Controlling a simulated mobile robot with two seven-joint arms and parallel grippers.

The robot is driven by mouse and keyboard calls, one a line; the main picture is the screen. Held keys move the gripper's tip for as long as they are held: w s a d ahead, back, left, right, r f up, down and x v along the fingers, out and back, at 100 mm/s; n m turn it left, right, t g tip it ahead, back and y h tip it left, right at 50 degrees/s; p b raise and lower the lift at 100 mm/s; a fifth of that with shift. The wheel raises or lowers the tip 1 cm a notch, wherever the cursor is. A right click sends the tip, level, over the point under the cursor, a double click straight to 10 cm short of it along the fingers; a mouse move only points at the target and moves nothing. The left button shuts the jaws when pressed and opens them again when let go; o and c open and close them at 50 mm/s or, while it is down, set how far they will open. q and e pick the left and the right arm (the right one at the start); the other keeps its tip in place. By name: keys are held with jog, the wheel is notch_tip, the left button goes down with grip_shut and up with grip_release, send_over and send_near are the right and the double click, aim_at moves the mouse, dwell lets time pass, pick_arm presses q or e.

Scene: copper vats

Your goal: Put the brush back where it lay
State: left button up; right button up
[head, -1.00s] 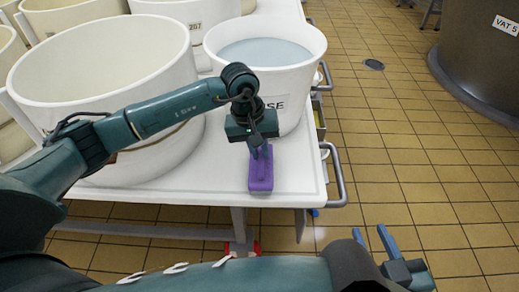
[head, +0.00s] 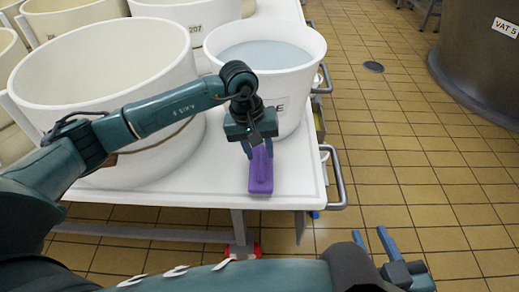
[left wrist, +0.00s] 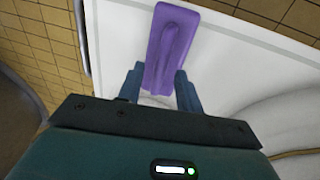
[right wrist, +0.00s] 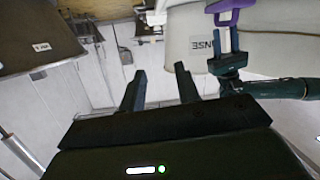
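The purple brush (head: 261,172) lies on the white table (head: 215,185) near its front right corner, in front of the rinse vat. My left gripper (head: 258,149) is just above the brush's far end, its fingers spread on either side. In the left wrist view the brush (left wrist: 172,45) extends away between the two parted fingertips (left wrist: 160,78), and the left gripper looks open. The right wrist view also shows the brush (right wrist: 228,8) at the top edge. My right gripper (head: 372,236) is open and empty, low beside the table.
The water-filled rinse vat (head: 285,92) stands right behind my left gripper. A large cream vat (head: 105,75) stands to its left, under my left arm. A metal rail (head: 338,178) runs along the table's right side. The tiled floor to the right is open, up to a dark vat (head: 475,75).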

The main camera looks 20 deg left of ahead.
aim_at(251, 166)
pick_arm(q)
notch_tip(251, 166, up, 10)
jog(key=a+r+p, duration=0.1)
jog(key=a+p, duration=0.1)
jog(key=s+d+f+n+g+h, duration=0.25)
jog(key=s+d+h, duration=0.45)
jog(key=s+d, duration=0.5)
jog(key=s+d+r+n+h, duration=0.4)
jog(key=d+r+n+h, duration=0.45)
jog(key=n+h, duration=0.35)
jog(key=w+a+f+n+t+y, duration=0.2)
jog(key=a+n+t+y, duration=0.3)
jog(key=n+t, duration=0.9)
jog(key=w+a+f+n+t+y, duration=0.1)
jog(key=w+a+n+t+y, duration=0.35)
jog(key=n, duration=1.65)
jog(key=s+a+f+n+g+y, duration=0.1)
jog(key=s+a+f+n+y, duration=0.2)
jog(key=f+n, duration=0.3)
jog(key=s+a+f+n+g+y, duration=0.2)
jog(key=s+f+n, duration=0.3)
jog(key=n, duration=0.3)
jog(key=shift+a+f+y, duration=0.75)
jog(key=shift+y, duration=0.1)
pick_arm(e)
jog(key=shift+s+d+f+g, duration=0.2)
jog(key=shift+s+g, duration=0.2)
jog(key=shift+g, duration=0.4)
